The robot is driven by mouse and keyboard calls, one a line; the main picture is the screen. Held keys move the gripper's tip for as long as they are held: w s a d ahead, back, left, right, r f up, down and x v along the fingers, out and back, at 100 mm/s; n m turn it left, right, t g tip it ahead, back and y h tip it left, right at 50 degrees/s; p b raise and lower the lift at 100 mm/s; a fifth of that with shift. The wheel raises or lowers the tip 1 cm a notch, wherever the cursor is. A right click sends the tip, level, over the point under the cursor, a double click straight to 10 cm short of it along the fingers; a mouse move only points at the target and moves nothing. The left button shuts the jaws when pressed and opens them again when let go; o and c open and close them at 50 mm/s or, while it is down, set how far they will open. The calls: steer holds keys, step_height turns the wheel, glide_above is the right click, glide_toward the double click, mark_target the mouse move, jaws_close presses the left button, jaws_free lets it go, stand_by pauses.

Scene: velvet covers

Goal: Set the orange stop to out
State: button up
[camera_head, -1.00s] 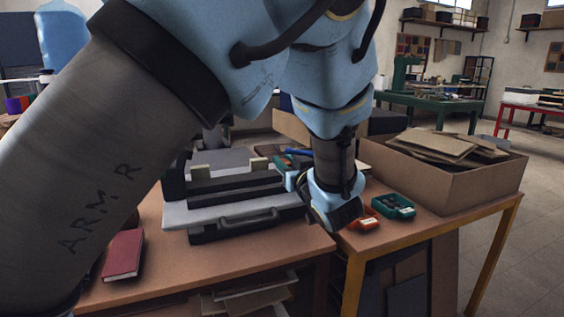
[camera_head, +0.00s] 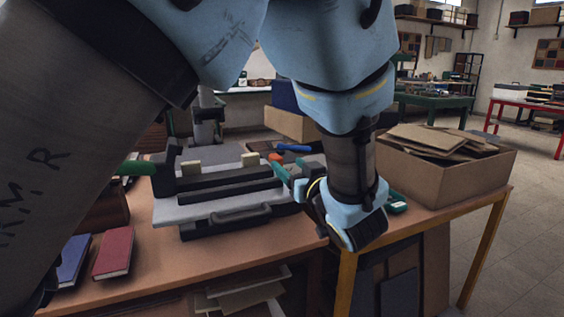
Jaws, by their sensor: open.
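A dark press-like device with a grey bed (camera_head: 222,206) and a black front handle stands on the brown bench. A small orange part (camera_head: 275,158) shows at its back right, beside teal parts; I take it for the orange stop, but its setting is too small to read. My gripper (camera_head: 303,190) is open at the device's right side, to the right of and nearer than the orange part. My wrist hides much of the fingers, and I cannot tell whether they touch anything.
A red book (camera_head: 113,252) and a blue book (camera_head: 73,259) lie at the bench's front left. A cardboard box of boards (camera_head: 440,182) stands on the right. A blue-handled tool (camera_head: 293,148) lies behind the device. A green item (camera_head: 397,205) is partly hidden by my wrist.

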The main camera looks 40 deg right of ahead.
steer(key=shift+v, duration=1.95)
steer(key=shift+r, duration=0.1)
